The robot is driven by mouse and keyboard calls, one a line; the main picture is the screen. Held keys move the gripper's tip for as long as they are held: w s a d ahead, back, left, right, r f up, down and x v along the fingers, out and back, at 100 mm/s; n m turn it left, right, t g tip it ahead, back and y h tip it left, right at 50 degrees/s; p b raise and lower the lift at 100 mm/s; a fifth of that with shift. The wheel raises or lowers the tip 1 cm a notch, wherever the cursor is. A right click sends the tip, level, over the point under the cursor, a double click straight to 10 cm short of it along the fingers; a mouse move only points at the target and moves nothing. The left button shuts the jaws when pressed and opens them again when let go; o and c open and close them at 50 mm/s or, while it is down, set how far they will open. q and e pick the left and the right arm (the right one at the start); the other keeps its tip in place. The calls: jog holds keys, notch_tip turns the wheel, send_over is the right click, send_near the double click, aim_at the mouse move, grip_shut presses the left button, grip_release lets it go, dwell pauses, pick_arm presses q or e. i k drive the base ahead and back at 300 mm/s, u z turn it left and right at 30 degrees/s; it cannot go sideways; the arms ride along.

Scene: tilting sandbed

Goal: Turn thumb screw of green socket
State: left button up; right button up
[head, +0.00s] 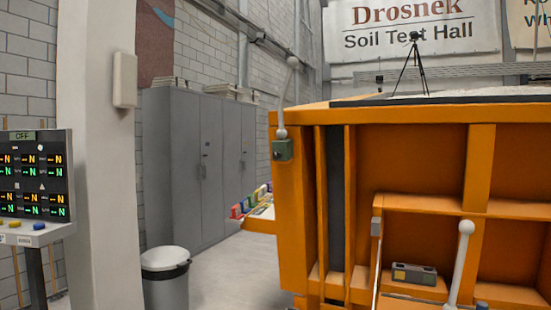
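The green socket (282,150) is a small dark green block fixed near the top of the left corner of the orange sandbed (483,165). A small dark spot shows on its front face; I cannot tell whether this is the thumb screw. A thin grey rod (286,98) with ball-shaped ends rises from the top of the socket and leans slightly right. Neither of my grippers is in view.
A console (36,180) stands at far left beside a pale pillar (100,180). A bin (165,280) and grey cabinets (185,170) stand behind. Coloured pieces (250,203) lie on a ledge left of the sandbed. A ball-topped lever (461,262) stands at lower right. Floor shows between bin and sandbed.

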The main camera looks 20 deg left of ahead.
aim_at(277, 155)
jog(key=u, duration=0.4)
jog(key=k, duration=1.05)
jog(key=u, duration=1.15)
jog(key=i, duration=2.65)
jog(key=z, duration=1)
